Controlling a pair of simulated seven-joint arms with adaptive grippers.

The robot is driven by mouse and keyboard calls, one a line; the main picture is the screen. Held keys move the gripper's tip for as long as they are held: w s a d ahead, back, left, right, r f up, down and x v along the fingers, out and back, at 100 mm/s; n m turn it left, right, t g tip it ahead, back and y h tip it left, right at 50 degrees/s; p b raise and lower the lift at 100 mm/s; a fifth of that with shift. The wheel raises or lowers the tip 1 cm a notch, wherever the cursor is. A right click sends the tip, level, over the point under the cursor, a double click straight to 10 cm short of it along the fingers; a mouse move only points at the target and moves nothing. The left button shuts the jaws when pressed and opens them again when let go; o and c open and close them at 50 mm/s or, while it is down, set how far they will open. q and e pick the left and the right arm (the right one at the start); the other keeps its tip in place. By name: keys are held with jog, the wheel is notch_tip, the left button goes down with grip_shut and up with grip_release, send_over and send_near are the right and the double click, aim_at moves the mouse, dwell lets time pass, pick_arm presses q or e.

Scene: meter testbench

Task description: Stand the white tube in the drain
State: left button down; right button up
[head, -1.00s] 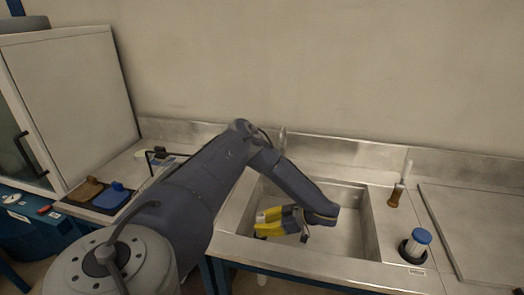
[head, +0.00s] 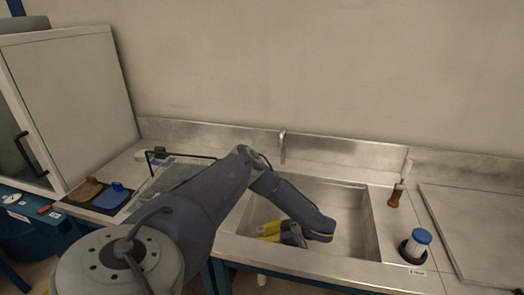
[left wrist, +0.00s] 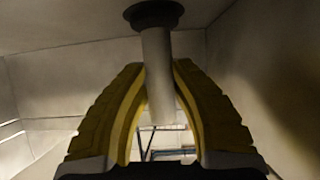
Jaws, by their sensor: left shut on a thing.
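My left gripper (head: 268,231) is low inside the steel sink (head: 352,238), its yellow fingers pointing left. In the left wrist view the fingers (left wrist: 158,80) are shut on the white tube (left wrist: 158,60), one on each side. The tube's far end meets the dark round drain (left wrist: 154,14) at the top of that picture. I cannot tell whether the end is inside the drain or only at its mouth. The tube looks close to square to the sink floor. In the head view I cannot make out the tube or the drain. My right gripper is not in view.
A faucet (head: 283,146) stands behind the sink. Right of the sink are a wooden-handled brush (head: 396,196) and a blue-capped container (head: 419,240) in a dark ring. A wire rack (head: 170,172) is on the left. The sink walls are close around my gripper.

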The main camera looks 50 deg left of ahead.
pick_arm(q)
jog(key=shift+f, duration=0.1)
jog(key=c, duration=1.2)
grip_release()
jog(key=shift+o, duration=0.2)
jog(key=shift+w+d+r, duration=0.1)
jog(key=shift+r, duration=0.1)
jog(key=v, duration=1.1)
jog(key=shift+w+d+r, duration=0.15)
jog(key=shift+d+r, duration=0.05)
jog(key=shift+d, duration=0.05)
